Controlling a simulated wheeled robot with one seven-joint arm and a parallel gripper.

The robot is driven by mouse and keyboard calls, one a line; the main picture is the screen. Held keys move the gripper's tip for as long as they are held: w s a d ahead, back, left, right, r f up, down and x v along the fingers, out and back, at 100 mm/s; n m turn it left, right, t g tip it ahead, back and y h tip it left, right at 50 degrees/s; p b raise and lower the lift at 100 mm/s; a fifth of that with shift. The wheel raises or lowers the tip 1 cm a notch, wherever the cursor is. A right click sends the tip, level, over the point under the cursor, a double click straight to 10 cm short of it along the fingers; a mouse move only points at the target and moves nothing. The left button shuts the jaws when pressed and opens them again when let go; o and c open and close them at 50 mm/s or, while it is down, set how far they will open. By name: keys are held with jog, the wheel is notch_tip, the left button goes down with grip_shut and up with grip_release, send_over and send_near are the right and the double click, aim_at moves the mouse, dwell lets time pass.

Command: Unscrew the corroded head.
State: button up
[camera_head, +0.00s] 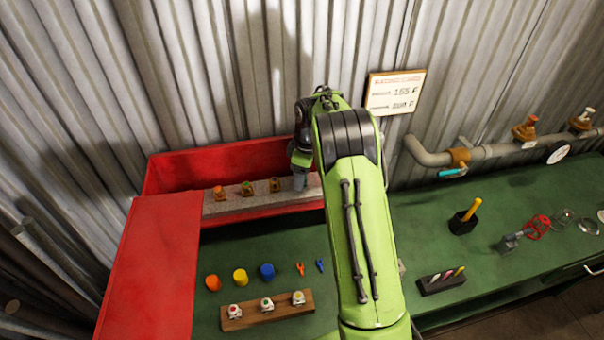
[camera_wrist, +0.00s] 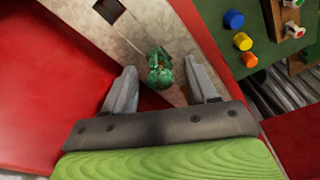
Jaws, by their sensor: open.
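A corroded green head (camera_wrist: 159,68) sits on the pale bar (camera_wrist: 130,32) in the wrist view. It lies between the two fingers of my gripper (camera_wrist: 163,88), with a gap visible on each side, nearer the right finger. In the head view my gripper (camera_head: 300,178) points down over the right part of the bar (camera_head: 232,206), and I cannot make out the corroded head there.
The bar lies in a red tray (camera_head: 165,262) with raised walls. A dark square opening (camera_wrist: 108,10) is beside the corroded head. On the green bench are coloured caps (camera_head: 240,277), a wooden block (camera_head: 290,313) and a black pen cup (camera_head: 462,224). A grey pipe (camera_head: 430,158) runs behind.

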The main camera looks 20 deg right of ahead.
jog(key=m, duration=0.8)
jog(key=shift+h, duration=0.4)
jog(key=m, duration=0.6)
jog(key=shift+a+h+p, duration=0.1)
jog(key=shift+h+p, duration=0.2)
jog(key=shift+h, duration=0.1)
grip_shut()
jog(key=shift+n, duration=0.4)
jog(key=c, duration=0.7)
grip_release()
grip_shut()
jog(key=shift+r+p, duration=1.15)
jog(key=shift+r, duration=0.45)
